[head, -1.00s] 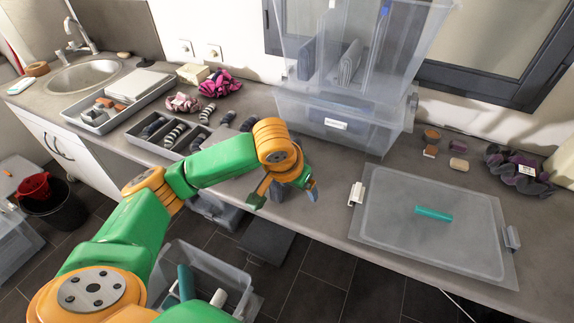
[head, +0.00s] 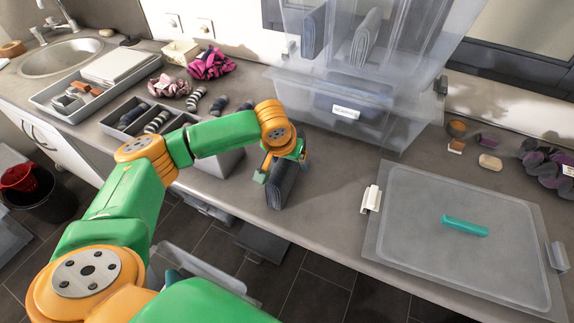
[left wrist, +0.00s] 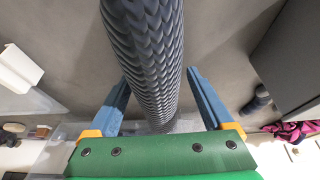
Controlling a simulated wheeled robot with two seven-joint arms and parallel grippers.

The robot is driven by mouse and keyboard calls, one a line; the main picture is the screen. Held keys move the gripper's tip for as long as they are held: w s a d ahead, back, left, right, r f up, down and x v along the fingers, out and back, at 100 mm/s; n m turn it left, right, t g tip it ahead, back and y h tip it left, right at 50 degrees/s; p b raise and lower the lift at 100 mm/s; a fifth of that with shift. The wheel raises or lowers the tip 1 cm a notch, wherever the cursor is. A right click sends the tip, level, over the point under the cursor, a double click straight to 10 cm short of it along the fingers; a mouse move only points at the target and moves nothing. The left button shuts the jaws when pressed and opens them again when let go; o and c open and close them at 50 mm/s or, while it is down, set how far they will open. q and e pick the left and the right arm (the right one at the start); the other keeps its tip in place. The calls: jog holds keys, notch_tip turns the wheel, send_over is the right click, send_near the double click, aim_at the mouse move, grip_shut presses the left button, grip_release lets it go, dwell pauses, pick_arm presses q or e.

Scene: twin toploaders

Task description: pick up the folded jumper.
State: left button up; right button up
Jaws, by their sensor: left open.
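The folded jumper (head: 281,190) is a dark grey-blue knit standing on edge near the counter's front edge. It also fills the middle of the left wrist view (left wrist: 150,50) as a ribbed fold. My left gripper (head: 282,166) is at the jumper's top, with its wrist above it. In the left wrist view the two blue fingers of this gripper (left wrist: 158,80) are spread, one on each side of the jumper. A gap shows at the right finger; contact at the left finger is hard to judge. My right gripper is not in view.
A clear bin (head: 345,112) with a label stands behind, under another clear bin holding folded dark cloths (head: 366,38). A grey divided box (head: 215,163) with rolled socks stands left. The counter between jumper and lid is bare.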

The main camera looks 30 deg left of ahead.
pick_arm(q)
jog(key=shift+s+d+r, duration=0.1)
jog(key=shift+s, duration=0.1)
jog(key=c, duration=0.9)
grip_shut()
jog(key=shift+w, duration=0.1)
jog(key=shift+r, duration=0.15)
